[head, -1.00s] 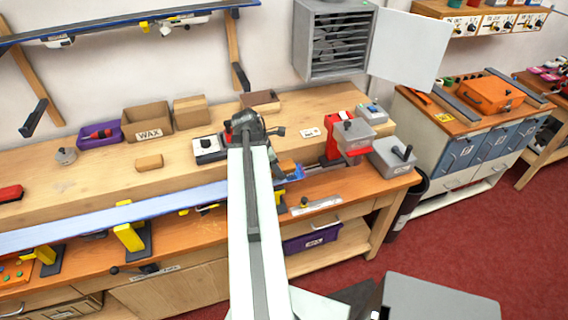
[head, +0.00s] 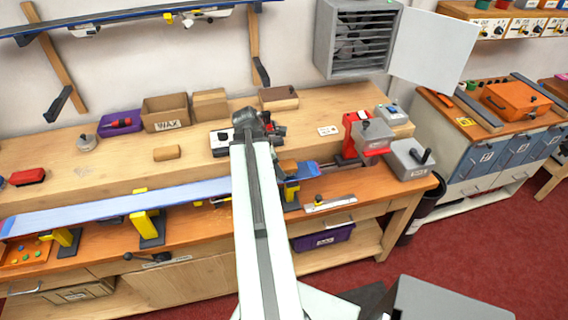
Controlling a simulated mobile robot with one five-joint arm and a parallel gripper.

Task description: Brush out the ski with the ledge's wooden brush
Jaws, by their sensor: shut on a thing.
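The ski (head: 180,198) lies lengthwise along the front of the bench on yellow-topped supports, its blue tip end at the right. The wooden brush (head: 287,167) shows as a small brown block at the ski's right end, just right of my arm. My gripper (head: 282,170) is mostly hidden behind my arm and is shut on the brush. The brush looks to be at or just over the ski's top; I cannot tell whether it touches.
On the ledge are a tan block (head: 166,153), a wax box (head: 166,112), a purple tray (head: 120,124) and a dark-topped block (head: 278,98). A red stand (head: 357,135) and a grey box (head: 408,159) stand right of the ski's tip. The ski's left stretch is clear.

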